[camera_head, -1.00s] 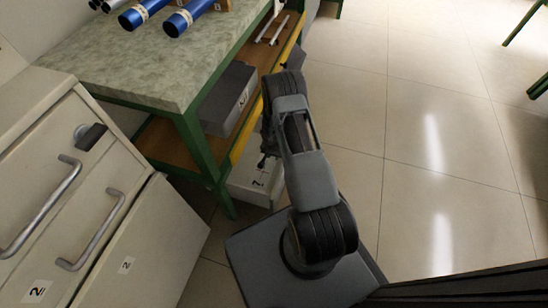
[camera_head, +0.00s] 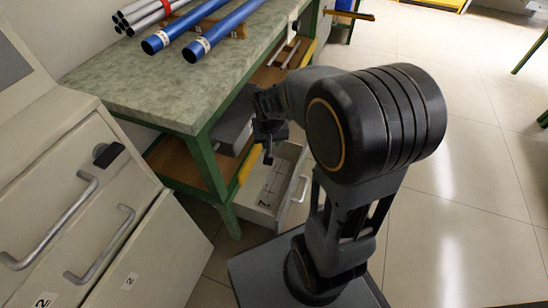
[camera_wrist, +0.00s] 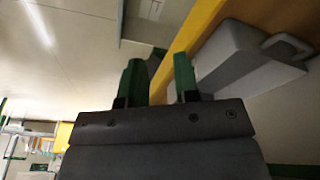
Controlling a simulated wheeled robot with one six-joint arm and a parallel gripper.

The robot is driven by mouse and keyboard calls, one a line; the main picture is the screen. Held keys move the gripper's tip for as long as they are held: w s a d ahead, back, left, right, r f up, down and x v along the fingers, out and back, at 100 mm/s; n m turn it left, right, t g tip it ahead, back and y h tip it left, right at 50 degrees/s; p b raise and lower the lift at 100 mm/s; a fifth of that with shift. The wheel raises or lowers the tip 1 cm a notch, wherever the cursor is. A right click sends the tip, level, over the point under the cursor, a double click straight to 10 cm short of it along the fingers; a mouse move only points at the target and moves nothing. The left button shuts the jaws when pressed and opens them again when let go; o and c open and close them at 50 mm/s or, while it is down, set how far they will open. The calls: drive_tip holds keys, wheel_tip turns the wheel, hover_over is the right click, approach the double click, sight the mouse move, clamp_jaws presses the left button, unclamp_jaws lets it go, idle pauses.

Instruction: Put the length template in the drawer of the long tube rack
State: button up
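My gripper (camera_head: 268,148) hangs beside the green-framed bench, above an open pale drawer (camera_head: 246,208) low at its right side. In the wrist view its two dark green fingers (camera_wrist: 158,85) stand apart, with nothing clearly held between them. The drawer bears a dark label, and its handle (camera_head: 300,188) faces right. Thin dark lines show inside it, too small to identify. I cannot pick out the length template for certain in either view. Long blue tubes (camera_head: 225,29) lie on the bench top (camera_head: 150,88).
A grey box (camera_head: 232,127) sits on the bench's wooden shelf; a grey box (camera_wrist: 232,55) also shows beyond a yellow beam (camera_wrist: 187,32) in the wrist view. A cabinet (camera_head: 60,190) with metal handles stands at left. The tiled floor (camera_head: 470,130) at right is open.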

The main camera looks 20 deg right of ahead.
drive_tip(key=s+a+r+n, duration=0.3)
drive_tip(key=s+r, duration=0.3)
drive_tip(key=s, duration=0.5)
drive_tip(key=shift+a+r+t+y, duration=0.3)
drive_tip(key=shift+a+y, duration=0.1)
drive_tip(key=shift+a, duration=0.1)
wheel_tip(320, 180, up, 36)
drive_tip(key=t+p, duration=0.1)
drive_tip(key=p, duration=3.3)
drive_tip(key=shift+s+a, duration=0.15)
drive_tip(key=shift+s+f, duration=0.1)
